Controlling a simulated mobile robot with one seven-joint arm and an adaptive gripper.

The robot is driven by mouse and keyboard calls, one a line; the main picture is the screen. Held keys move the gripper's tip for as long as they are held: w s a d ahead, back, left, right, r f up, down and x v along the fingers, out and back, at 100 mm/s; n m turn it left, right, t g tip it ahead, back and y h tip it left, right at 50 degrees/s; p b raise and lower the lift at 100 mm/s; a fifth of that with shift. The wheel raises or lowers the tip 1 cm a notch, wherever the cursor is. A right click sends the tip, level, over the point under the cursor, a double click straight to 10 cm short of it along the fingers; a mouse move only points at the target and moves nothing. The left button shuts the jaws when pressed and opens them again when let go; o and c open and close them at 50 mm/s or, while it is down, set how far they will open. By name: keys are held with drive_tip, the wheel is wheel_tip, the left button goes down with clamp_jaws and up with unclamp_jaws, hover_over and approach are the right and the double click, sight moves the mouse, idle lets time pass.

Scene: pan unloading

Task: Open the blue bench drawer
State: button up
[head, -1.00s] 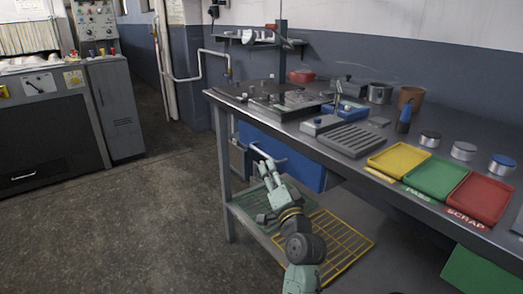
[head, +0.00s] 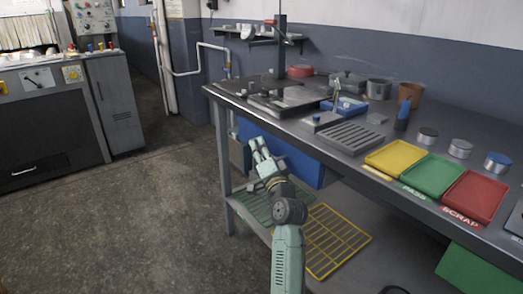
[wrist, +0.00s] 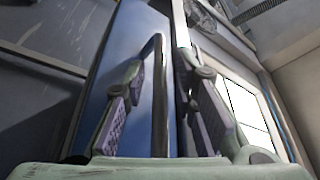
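The blue bench drawer (head: 300,165) sits under the bench top at its left end, and its front looks shut. My gripper (head: 259,148) is at the left part of the blue drawer front. In the wrist view, the blue drawer face (wrist: 128,50) fills the middle left. My gripper's two padded fingers (wrist: 162,110) stand apart there, open. A dark upright bar (wrist: 158,100), which looks like the drawer handle, lies between them, with gaps showing on both sides. In the head view my fingers hide the handle.
The bench top (head: 375,150) overhangs the drawer. Below are a green rack (head: 265,208) and a yellow wire rack (head: 335,240). A bench leg (head: 225,180) stands left of my gripper. The floor (head: 130,220) to the left is clear.

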clamp_jaws()
idle(0.6)
